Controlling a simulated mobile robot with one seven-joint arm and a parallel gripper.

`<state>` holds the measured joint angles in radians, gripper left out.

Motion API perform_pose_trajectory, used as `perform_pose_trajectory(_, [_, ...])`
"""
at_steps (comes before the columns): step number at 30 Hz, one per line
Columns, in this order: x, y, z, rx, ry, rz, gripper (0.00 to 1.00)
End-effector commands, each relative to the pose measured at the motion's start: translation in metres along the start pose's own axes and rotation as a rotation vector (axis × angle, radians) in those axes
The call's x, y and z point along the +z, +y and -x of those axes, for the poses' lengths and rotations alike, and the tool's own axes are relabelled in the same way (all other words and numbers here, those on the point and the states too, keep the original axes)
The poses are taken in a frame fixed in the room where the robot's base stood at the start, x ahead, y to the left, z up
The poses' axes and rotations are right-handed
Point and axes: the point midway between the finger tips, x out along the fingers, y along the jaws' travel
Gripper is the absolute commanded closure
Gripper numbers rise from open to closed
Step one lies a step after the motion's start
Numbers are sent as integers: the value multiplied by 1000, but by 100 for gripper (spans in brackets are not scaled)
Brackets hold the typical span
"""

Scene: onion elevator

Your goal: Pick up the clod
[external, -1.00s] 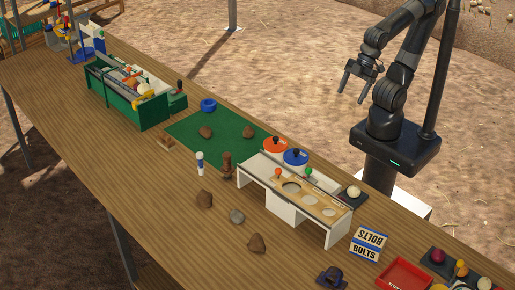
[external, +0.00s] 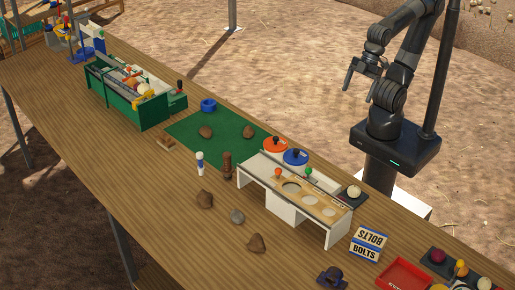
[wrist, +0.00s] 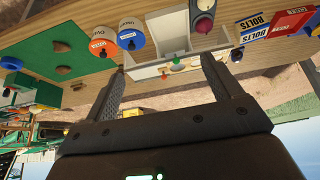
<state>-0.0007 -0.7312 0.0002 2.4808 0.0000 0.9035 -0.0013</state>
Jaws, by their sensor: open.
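One clod (external: 206,132) and another clod (external: 247,139) rest on the green mat (external: 190,125). In the wrist view, two lumps show on the mat, one (wrist: 61,46) above the other (wrist: 64,70). My gripper (external: 360,93) is open and empty, beyond the table's far edge, apart from all lumps.
A green box (external: 150,113) stands at the left.

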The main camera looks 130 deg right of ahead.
Motion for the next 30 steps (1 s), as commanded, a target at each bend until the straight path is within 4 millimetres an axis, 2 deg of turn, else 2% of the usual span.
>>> perform_pose_trajectory(5, [-44,-2,1,-1,-31,15,16])
perform_pose_trajectory(8, [-79,-4,-1,-3,-50,27,16])
perform_pose_trajectory(14, [-146,-9,-17,-6,-91,49,16])
perform_pose_trajectory(23, [-238,-19,-64,-15,-152,83,16])
perform_pose_trajectory(30, [-300,-29,-122,-23,-200,108,16])
